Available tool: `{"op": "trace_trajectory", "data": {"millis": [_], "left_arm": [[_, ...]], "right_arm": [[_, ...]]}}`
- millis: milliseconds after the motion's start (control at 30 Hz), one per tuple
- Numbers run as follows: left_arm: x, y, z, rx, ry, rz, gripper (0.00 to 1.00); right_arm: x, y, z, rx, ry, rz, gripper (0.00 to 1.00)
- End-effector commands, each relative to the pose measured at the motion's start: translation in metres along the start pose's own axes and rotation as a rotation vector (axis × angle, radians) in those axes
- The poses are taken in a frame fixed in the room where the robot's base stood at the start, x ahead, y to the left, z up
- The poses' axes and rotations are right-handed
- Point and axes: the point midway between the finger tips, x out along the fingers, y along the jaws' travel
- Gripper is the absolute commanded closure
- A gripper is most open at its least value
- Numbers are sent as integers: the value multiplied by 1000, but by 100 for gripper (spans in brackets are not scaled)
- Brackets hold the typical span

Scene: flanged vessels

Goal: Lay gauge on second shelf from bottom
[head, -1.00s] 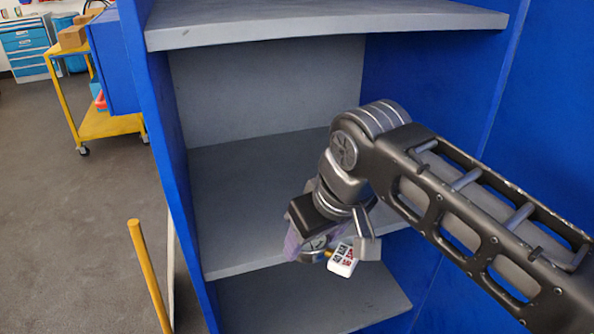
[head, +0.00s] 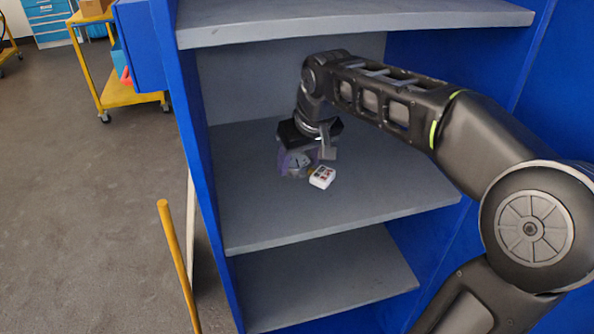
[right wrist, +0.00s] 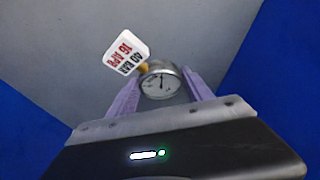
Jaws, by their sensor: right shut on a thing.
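The gauge (head: 297,164) is a small round dial with a white tag (head: 322,177) attached. In the right wrist view the gauge (right wrist: 161,82) sits between the two purple fingers, and its tag (right wrist: 126,53) reads "40 BAR 16 APR". My right gripper (head: 298,162) is shut on the gauge, inside the blue cabinet over the grey shelf (head: 370,200) that is second from the bottom in view. The tag appears close to the shelf surface; I cannot tell whether the gauge touches it. My left gripper is out of view.
A lower grey shelf (head: 330,285) lies beneath, and another shelf (head: 350,20) is above my right arm. Blue cabinet walls stand on both sides. A yellow post (head: 178,265) stands at the left front. The shelf around the gauge is bare.

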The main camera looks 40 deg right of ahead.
Motion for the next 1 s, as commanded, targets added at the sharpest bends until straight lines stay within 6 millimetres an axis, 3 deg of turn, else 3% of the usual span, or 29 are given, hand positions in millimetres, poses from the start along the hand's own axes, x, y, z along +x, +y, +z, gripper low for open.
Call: {"op": "trace_trajectory", "data": {"millis": [100,300,700,1000], "left_arm": [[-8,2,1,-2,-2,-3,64],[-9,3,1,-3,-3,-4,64],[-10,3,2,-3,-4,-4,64],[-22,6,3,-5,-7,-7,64]], "right_arm": [[9,4,-17,0,-1,-1,95],[32,3,-5,0,1,0,95],[37,3,-2,-1,1,0,95],[69,3,8,0,-1,-1,95]]}}
